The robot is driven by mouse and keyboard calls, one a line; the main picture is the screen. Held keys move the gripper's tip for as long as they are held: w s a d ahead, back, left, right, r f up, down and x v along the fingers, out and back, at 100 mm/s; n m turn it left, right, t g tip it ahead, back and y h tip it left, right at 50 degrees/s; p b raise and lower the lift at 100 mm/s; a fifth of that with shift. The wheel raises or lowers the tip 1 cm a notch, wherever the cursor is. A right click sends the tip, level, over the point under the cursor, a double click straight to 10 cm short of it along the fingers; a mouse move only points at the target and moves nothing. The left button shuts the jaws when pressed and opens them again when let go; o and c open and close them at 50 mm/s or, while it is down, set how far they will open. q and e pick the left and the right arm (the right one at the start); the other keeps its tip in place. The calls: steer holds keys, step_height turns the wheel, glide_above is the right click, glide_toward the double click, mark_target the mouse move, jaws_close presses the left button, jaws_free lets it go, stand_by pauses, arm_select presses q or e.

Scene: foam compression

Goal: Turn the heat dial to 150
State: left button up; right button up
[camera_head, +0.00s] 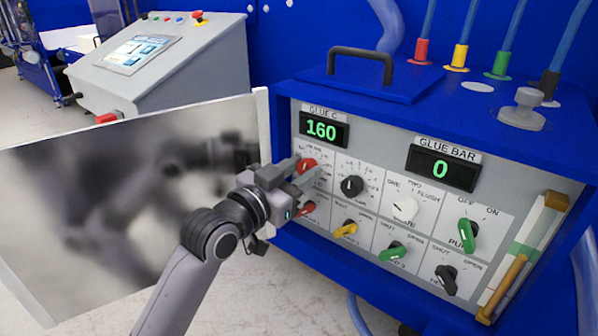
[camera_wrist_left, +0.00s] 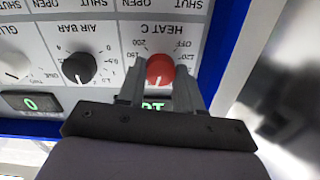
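The red heat dial (camera_head: 307,165) is at the upper left of the grey control panel, under a "GLUE C" display (camera_head: 322,130) reading 160 in green. In the left wrist view the heat dial (camera_wrist_left: 160,69), labelled "HEAT C", appears upside down. My left gripper (camera_head: 303,174) is at this dial. In the wrist view the fingers of my left gripper (camera_wrist_left: 160,80) stand on either side of it, with little or no gap. Whether they press on it cannot be told. The fingers and wrist hide part of the dial's scale. My right gripper is not in view.
A black dial (camera_head: 352,187), labelled "AIR BAR" in the wrist view, sits close beside the heat dial. A red lever (camera_head: 306,209) is just below. A white-edged plate (camera_head: 130,190) stands left of the panel. A black handle (camera_head: 361,66) rises from the blue top.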

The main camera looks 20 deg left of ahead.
arm_select(q)
steer(key=shift+r+n+p, duration=0.15)
steer(key=shift+n+p, duration=0.45)
steer(key=shift+p, duration=0.3)
steer(key=shift+n+p, duration=0.7)
steer(key=shift+p, duration=0.1)
steer(key=shift+n+p, duration=0.9)
steer(key=shift+p, duration=0.05)
steer(key=shift+n+p, duration=0.6)
steer(key=shift+n, duration=0.2)
steer(key=shift+f, duration=0.2)
steer(key=o, duration=1)
steer(key=shift+o, duration=0.2)
steer(key=shift+s+a, duration=0.1)
